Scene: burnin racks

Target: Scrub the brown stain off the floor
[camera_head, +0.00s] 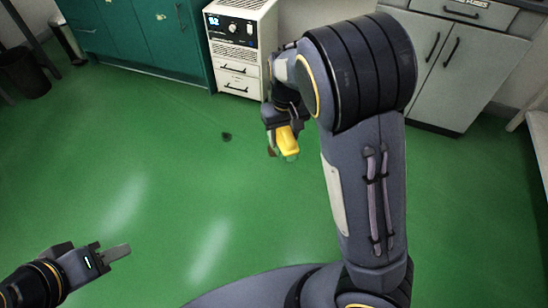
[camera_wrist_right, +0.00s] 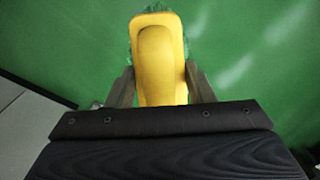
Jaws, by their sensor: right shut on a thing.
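The brown stain (camera_head: 226,137) is a small dark spot on the green floor (camera_head: 150,150), near the middle of the head view. My right gripper (camera_head: 279,146) is shut on a yellow scrub brush (camera_head: 287,140) to the right of the stain. The brush also shows in the right wrist view (camera_wrist_right: 160,55), with green bristles at its far edge. I cannot tell whether the bristles touch the floor. The stain does not show in the wrist view. My left gripper (camera_head: 118,252) is at the lower left, away from the stain, and whether its fingers are apart is unclear.
Teal cabinets (camera_head: 140,35) stand along the back left. A white unit with a display and drawers (camera_head: 238,45) stands behind the stain. Grey cabinets (camera_head: 450,60) are at the back right. A dark bin (camera_head: 24,72) is at the far left. The floor around the stain is clear.

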